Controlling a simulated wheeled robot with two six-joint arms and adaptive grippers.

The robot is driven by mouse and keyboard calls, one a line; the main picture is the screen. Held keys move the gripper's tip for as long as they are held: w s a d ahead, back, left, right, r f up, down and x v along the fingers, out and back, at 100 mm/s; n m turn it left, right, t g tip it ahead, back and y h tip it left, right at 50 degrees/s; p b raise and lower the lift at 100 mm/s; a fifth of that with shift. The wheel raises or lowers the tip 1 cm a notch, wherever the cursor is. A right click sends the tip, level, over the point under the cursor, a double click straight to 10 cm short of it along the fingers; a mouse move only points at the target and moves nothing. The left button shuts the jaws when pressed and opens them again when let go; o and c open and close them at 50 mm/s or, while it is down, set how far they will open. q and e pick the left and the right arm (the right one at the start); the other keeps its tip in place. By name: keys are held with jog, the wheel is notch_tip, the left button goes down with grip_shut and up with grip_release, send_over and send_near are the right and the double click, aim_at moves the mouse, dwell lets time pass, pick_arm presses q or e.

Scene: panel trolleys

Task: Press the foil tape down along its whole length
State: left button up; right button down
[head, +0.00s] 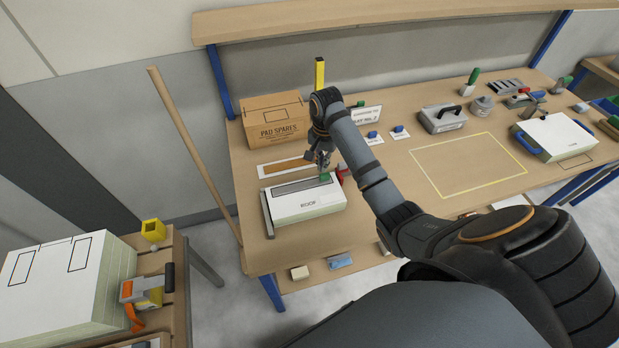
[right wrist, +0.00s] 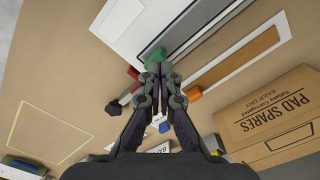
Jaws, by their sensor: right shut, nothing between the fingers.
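A white panel marked ROOF (head: 312,204) lies on the bench (head: 244,190), and its corner shows in the right wrist view (right wrist: 120,18). The grey foil tape (head: 292,187) runs along its top face; it also shows in the right wrist view (right wrist: 204,30). A green block (head: 325,177) sits at the right end of the tape. My right gripper (head: 324,164) is shut and empty, tips down over that end. In the right wrist view its fingertips (right wrist: 158,68) meet just beside the green block (right wrist: 153,56); I cannot tell whether they touch. My left gripper is out of view.
A brown strip on a white sheet (head: 266,171) lies behind the panel. A PAD SPARES carton (head: 272,122) stands at the back. A red-handled tool (head: 343,172) lies right of the panel. A yellow outline (head: 468,193) marks clear bench. A trolley with stacked panels (head: 70,285) stands left.

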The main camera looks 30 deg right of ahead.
jog(key=shift+w+a+r, duration=0.1)
jog(key=shift+a+r, duration=0.1)
jog(key=shift+a, duration=0.15)
jog(key=a+p, duration=0.2)
jog(key=a, duration=0.1)
jog(key=shift+w+r, duration=0.2)
jog(key=shift+w, duration=0.2)
jog(key=shift+a, duration=0.25)
jog(key=shift+f, duration=0.15)
jog(key=shift+f, duration=0.1)
